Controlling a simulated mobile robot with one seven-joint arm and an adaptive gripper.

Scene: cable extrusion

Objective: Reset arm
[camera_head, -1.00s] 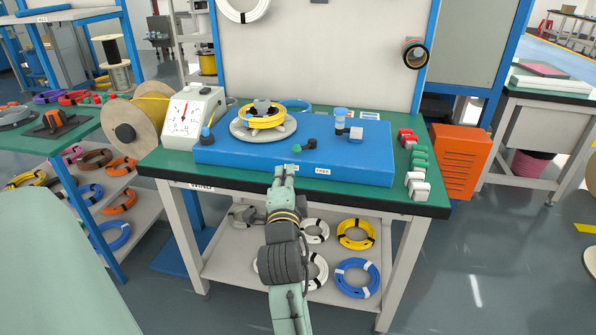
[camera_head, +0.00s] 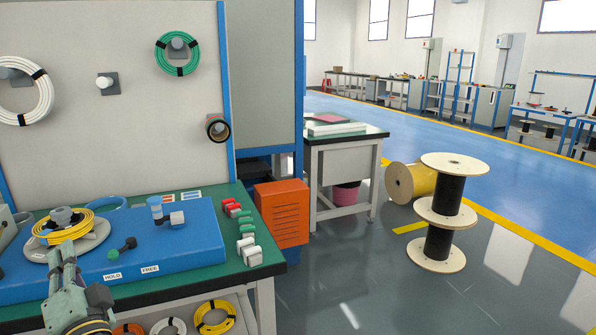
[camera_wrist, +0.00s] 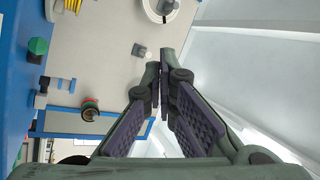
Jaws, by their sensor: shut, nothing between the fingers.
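My gripper (camera_wrist: 160,75) fills the middle of the wrist view, its two dark-padded fingers closed toward each other at the tips with nothing between them. In the head view my gripper (camera_head: 67,262) shows at the lower left, in front of the blue machine (camera_head: 190,243) on the green-topped workbench (camera_head: 150,291). A yellow cable coil (camera_head: 80,229) lies on the round grey plate of the machine, just behind the gripper in the picture. I cannot tell the gap between them.
An orange cabinet (camera_head: 282,215) stands right of the bench. Black-and-wood cable spools (camera_head: 439,237) stand on the floor farther right. Several red, green and white blocks (camera_head: 247,246) line the bench's right edge. The backboard (camera_head: 120,150) holds a green coil (camera_head: 161,55). Floor between cabinet and spools is open.

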